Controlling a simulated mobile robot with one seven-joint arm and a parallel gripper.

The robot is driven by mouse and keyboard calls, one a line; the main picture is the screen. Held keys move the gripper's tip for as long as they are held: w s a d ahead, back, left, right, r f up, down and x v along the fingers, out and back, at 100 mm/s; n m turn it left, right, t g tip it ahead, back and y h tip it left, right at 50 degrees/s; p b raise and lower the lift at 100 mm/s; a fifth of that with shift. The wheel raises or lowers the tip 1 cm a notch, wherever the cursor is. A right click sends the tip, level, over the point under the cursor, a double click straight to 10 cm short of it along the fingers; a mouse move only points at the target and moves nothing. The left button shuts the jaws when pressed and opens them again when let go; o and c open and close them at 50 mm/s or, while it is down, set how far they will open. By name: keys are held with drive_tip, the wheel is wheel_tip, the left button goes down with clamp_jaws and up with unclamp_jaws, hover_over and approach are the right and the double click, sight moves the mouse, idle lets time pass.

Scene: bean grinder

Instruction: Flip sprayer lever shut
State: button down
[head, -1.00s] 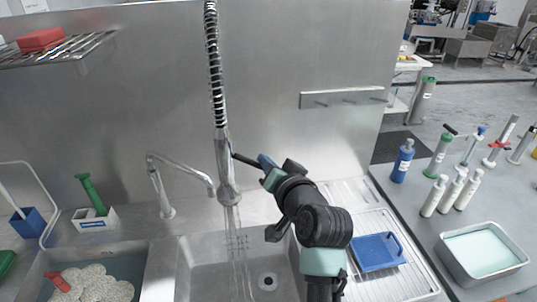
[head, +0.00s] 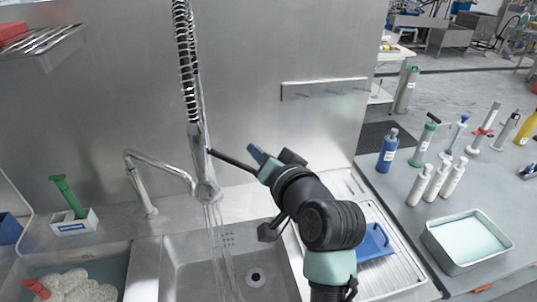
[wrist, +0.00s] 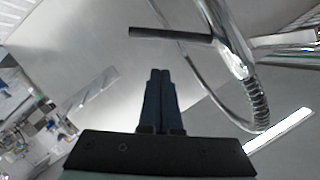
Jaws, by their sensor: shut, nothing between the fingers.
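The sprayer (head: 203,165) hangs on a coiled metal spring hose above the sink, and thin streams of water fall from its head. Its black lever (head: 232,160) sticks out to the right, sloping slightly down, with its outer end close to my gripper. My gripper (head: 256,153), with dark blue fingers, is shut and empty to the right of the sprayer. In the wrist view the shut fingertips (wrist: 160,73) point toward the lever (wrist: 170,34), with a gap in the picture; I cannot tell the true distance. The sprayer (wrist: 234,55) is right of the fingertips there.
The sink (head: 185,265) lies below the sprayer. A curved faucet (head: 150,175) stands to the left. A blue tray (head: 375,243) lies on the drainboard behind my arm. Bottles (head: 388,152) and a metal pan (head: 468,240) stand on the right counter. The back wall is close.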

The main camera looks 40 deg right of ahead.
drive_tip(key=v, duration=0.4)
drive_tip(key=shift+b, duration=0.4)
drive_tip(key=shift+d, duration=0.15)
